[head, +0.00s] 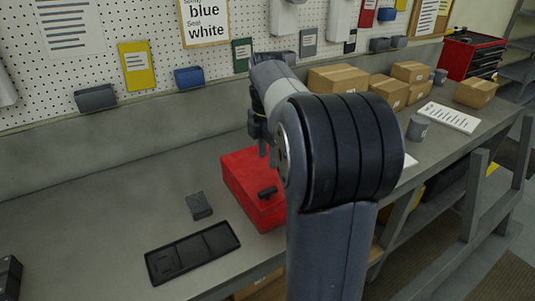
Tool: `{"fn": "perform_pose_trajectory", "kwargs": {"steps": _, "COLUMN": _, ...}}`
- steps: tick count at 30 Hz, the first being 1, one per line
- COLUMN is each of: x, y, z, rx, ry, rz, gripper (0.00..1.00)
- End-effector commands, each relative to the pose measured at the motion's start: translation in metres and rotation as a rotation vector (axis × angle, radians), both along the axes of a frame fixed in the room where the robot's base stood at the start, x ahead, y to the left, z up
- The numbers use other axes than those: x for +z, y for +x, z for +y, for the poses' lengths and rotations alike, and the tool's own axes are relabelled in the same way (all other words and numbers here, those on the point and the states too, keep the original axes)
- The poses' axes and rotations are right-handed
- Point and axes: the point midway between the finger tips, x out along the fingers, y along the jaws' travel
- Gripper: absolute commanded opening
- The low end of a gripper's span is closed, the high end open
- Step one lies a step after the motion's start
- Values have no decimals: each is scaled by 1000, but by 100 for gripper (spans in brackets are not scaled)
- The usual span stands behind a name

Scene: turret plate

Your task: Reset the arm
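My arm rises in front of the workbench in the head view, with its large dark joint at the middle of the picture. My gripper (267,150) hangs at the arm's far end, above the back of a red box (240,173). Only part of the gripper shows, because my own arm covers the rest. I cannot tell whether its fingers are open or shut, and I see nothing held in it.
A black tray (192,254) and a small dark grey block (199,206) lie on the bench left of the red box. Cardboard boxes (338,78) and a grey cup (417,128) stand to the right. The bench's left part (90,205) is mostly clear.

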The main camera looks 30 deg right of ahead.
Motion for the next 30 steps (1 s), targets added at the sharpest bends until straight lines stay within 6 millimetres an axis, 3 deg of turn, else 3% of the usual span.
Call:
{"fn": "perform_pose_trajectory", "kwargs": {"steps": 8, "x": -17, "y": 0, "z": 0, "rx": 0, "ry": 1, "rz": 3, "gripper": 37}}
{"fn": "perform_pose_trajectory", "kwargs": {"steps": 18, "x": -79, "y": -1, "z": 0, "rx": -1, "ry": 2, "rz": 5, "gripper": 37}}
{"fn": "perform_pose_trajectory", "kwargs": {"steps": 24, "x": -106, "y": 0, "z": 0, "rx": -1, "ry": 1, "rz": 4, "gripper": 37}}
{"fn": "perform_pose_trajectory", "kwargs": {"steps": 30, "x": -110, "y": 0, "z": 0, "rx": -22, "ry": 0, "rz": 0, "gripper": 37}}
